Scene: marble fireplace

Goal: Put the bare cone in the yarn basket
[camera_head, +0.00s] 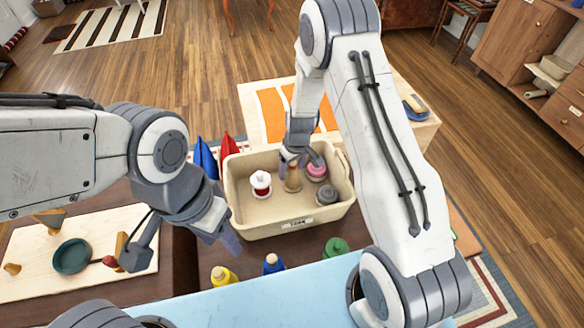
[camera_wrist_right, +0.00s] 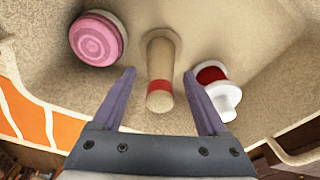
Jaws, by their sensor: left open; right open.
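The bare cone (camera_head: 292,180) is tan and stands inside the beige yarn basket (camera_head: 262,227), near its middle. In the right wrist view the bare cone (camera_wrist_right: 160,58) shows a red band near its tip and lies between the finger lines. My right gripper (camera_head: 301,158) is open above it inside the basket; its fingers (camera_wrist_right: 158,80) are spread on either side of the cone with gaps visible. My left gripper (camera_head: 230,240) is open and empty, outside the basket at its front left corner.
The basket also holds a red-and-white spool (camera_head: 260,184), a pink yarn roll (camera_head: 316,170) and a dark grey one (camera_head: 326,195). Yellow (camera_head: 222,276), blue (camera_head: 273,264) and green (camera_head: 336,246) pieces stand in front. A wooden board (camera_head: 100,280) with a teal dish lies left.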

